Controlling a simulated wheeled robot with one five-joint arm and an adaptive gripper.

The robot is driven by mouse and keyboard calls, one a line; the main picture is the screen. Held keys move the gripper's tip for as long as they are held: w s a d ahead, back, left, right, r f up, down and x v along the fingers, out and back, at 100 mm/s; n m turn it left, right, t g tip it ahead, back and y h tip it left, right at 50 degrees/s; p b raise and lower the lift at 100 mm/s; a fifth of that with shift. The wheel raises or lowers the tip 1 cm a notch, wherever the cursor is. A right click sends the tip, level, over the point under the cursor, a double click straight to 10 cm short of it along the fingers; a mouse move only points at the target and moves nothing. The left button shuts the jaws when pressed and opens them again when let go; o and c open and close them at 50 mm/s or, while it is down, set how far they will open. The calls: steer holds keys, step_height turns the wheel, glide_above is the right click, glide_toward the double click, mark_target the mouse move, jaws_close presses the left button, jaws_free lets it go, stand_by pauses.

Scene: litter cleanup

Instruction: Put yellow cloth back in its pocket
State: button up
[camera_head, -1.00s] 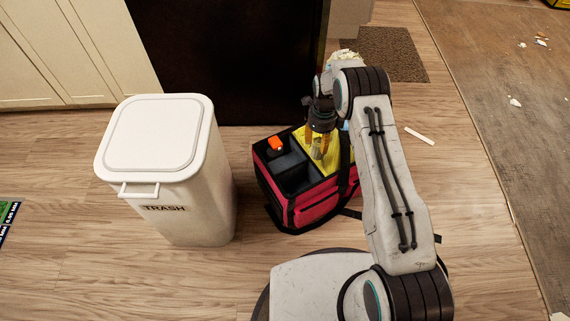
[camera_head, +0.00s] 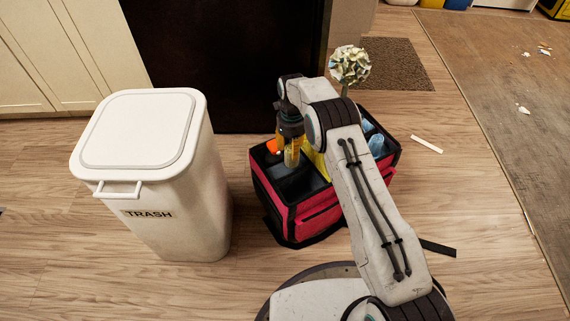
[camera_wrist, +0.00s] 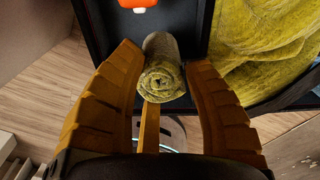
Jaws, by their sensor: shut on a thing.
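A rolled yellow cloth (camera_wrist: 162,72) sits between the orange fingers of my gripper (camera_wrist: 164,66) in the wrist view, and the fingers are shut on it. In the head view my gripper (camera_head: 291,160) hangs over the dark compartments of the red and black bag (camera_head: 323,213), left of the yellow material (camera_head: 315,158). The bag's dark compartment (camera_wrist: 105,25) shows behind the cloth in the wrist view. Loose yellow material (camera_wrist: 265,50) lies to the right there. I cannot tell how high the roll is above the compartments.
An orange-topped object (camera_head: 272,146) stands in the bag's left corner. A crumpled ball (camera_head: 350,65) on a stick and blue items (camera_head: 377,145) are at the bag's right side. A white trash bin (camera_head: 165,190) stands left. A white strip (camera_head: 427,144) lies on the floor.

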mark_target(285, 157)
steer(key=shift+w+a+f, duration=0.15)
steer(key=shift+a+f, duration=0.2)
steer(key=shift+a, duration=0.2)
steer(key=shift+w+a+f, duration=0.15)
steer(key=shift+a+f, duration=0.15)
steer(key=shift+a, duration=0.25)
steer(key=shift+f+b, duration=1.35)
steer(key=shift+f, duration=0.75)
steer(key=o, duration=1.2)
